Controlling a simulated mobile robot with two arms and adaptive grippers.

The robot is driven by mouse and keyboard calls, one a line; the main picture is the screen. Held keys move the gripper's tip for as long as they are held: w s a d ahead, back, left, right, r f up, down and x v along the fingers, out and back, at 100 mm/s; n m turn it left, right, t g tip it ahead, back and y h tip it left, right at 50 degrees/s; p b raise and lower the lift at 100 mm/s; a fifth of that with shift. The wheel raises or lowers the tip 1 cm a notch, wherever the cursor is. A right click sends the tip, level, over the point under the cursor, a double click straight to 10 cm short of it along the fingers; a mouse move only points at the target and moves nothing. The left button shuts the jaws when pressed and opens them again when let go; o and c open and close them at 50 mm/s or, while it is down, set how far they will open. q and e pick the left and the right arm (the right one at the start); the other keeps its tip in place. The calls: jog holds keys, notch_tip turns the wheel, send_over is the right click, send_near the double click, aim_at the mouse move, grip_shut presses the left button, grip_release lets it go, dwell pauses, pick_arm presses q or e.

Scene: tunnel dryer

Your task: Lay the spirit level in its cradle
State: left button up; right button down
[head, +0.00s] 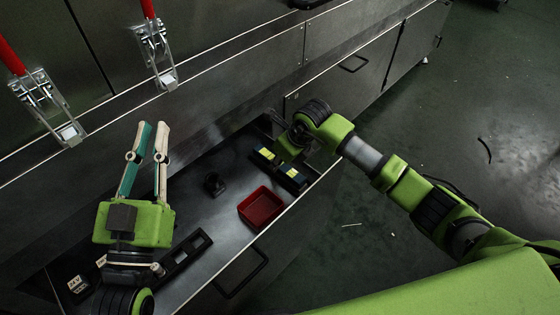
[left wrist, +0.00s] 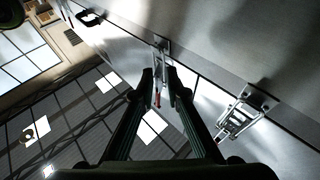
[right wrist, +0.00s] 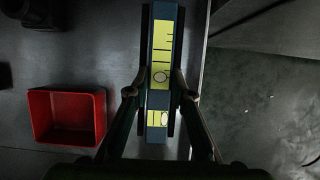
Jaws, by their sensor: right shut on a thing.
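The spirit level (right wrist: 160,45) is a dark blue bar with yellow faces and vials. My right gripper (right wrist: 159,92) is shut on it in the right wrist view, with a fingertip on each long side. In the head view the level (head: 265,153) is over the open drawer's right end, partly hidden by my right gripper (head: 283,158). Dark strips run along both sides of the level; I cannot tell if they belong to the cradle. A black slotted holder (head: 187,251) lies in the drawer; I cannot tell if it is the cradle. My left gripper (head: 153,127) is open and empty.
A red tray (head: 262,208) and a small black round part (head: 213,184) sit in the drawer (head: 215,215). Black labelled blocks (head: 78,284) are at its lower left. Two red-handled latches (head: 154,50) stick out from the machine wall. Bare drawer floor surrounds the round part.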

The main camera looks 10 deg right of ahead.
jog(key=c, duration=1.8)
grip_release()
jog(key=shift+o, duration=0.2)
